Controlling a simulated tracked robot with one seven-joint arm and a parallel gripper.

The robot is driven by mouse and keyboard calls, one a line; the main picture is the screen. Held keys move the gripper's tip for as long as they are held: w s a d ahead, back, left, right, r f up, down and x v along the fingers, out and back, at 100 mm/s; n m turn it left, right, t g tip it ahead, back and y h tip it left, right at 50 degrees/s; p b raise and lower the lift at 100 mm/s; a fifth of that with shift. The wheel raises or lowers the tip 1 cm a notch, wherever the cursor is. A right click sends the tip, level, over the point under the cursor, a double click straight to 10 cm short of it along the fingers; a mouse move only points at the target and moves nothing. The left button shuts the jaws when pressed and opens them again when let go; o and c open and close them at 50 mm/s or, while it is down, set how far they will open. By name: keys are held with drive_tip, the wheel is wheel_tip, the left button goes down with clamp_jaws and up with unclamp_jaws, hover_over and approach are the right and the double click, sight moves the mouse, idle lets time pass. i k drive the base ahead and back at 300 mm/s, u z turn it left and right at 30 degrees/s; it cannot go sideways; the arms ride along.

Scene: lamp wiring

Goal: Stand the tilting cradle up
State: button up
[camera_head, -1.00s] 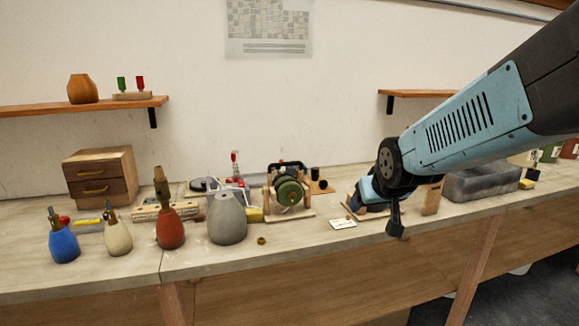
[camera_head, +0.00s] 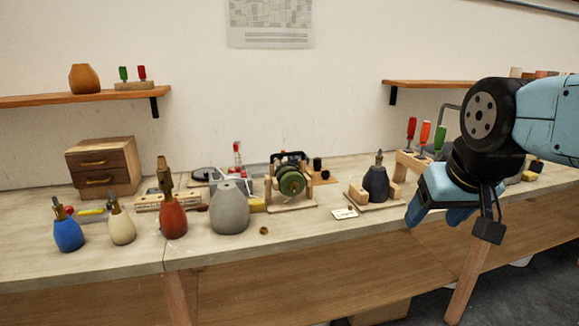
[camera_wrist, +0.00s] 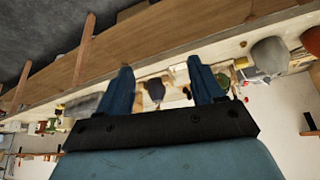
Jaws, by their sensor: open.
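The cradle (camera_head: 358,196) is a light wooden stand with raised blocks, at the right of the bench behind a small white card. A dark grey lamp base (camera_head: 376,184) with a metal neck sits in it and looks upright. My gripper (camera_head: 435,219) is to the right and front of the cradle, apart from it, open and empty. In the wrist view my two blue fingers (camera_wrist: 160,68) are spread. The dark lamp base (camera_wrist: 155,90) shows between and beyond them. The cradle's right side is partly hard to make out.
A green spool on a wooden frame (camera_head: 291,184) stands left of the cradle. A grey lamp base (camera_head: 229,208) and red, cream and blue ones stand further left. A rack of screwdrivers (camera_head: 411,160) is behind my gripper. The bench's front edge is close below.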

sight(286, 175)
drive_tip(key=u, duration=0.4)
drive_tip(key=i, duration=1.05)
drive_tip(key=u, duration=0.15)
